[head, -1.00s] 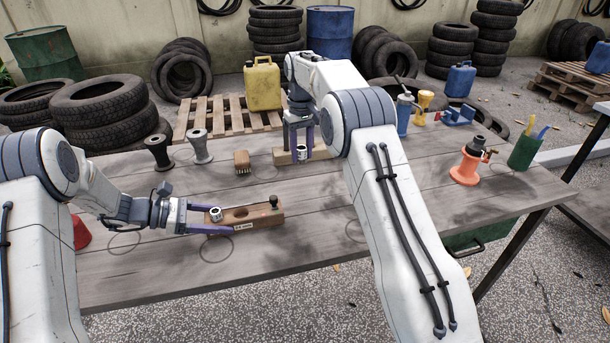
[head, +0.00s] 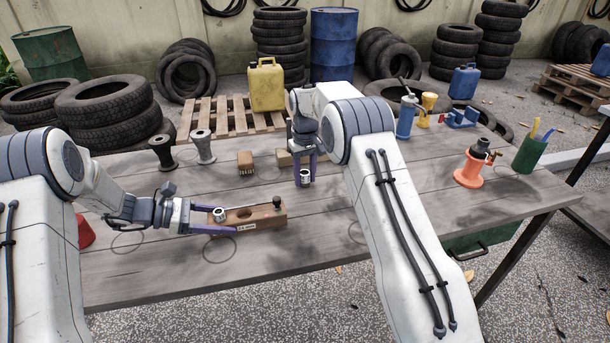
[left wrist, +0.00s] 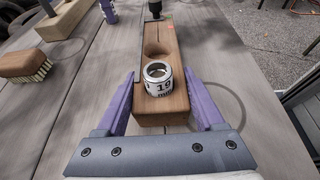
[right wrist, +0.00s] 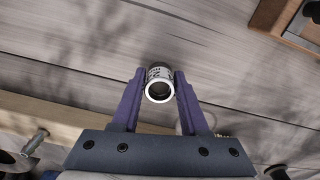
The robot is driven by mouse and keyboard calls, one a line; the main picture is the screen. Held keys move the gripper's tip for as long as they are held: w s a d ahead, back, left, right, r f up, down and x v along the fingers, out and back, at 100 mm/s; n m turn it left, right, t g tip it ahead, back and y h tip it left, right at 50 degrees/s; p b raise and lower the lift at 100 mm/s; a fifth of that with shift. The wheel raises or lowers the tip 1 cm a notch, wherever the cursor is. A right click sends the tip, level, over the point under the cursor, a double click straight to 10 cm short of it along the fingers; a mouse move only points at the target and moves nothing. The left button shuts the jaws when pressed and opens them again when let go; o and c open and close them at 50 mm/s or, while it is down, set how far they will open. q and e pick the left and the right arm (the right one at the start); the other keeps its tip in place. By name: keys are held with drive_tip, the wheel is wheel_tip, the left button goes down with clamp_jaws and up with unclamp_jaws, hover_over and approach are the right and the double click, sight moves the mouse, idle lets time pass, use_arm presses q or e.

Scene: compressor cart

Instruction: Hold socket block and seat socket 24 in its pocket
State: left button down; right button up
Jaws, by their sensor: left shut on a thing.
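The wooden socket block (head: 262,221) lies on the table, with a socket marked 19 (left wrist: 159,84) in its near pocket, an empty round pocket (left wrist: 157,48) beside it and a dark knob (head: 277,202) at the far end. My left gripper (head: 220,219) is shut on the block's near end, one finger along each side. My right gripper (right wrist: 158,82) is shut on a second metal socket (right wrist: 159,85) with a white band; its number is not readable. In the head view this socket (head: 304,179) hangs between the fingertips, behind and right of the block.
A second wooden block (head: 284,159) lies behind the right gripper. The table right of the socket block is clear.

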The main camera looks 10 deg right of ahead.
sight(305, 173)
drive_tip(key=shift+o, duration=1.2)
wheel_tip(305, 173, up, 11)
drive_tip(key=shift+f, duration=0.1)
drive_tip(key=shift+a+r, duration=0.1)
drive_tip(key=shift+r, duration=0.7)
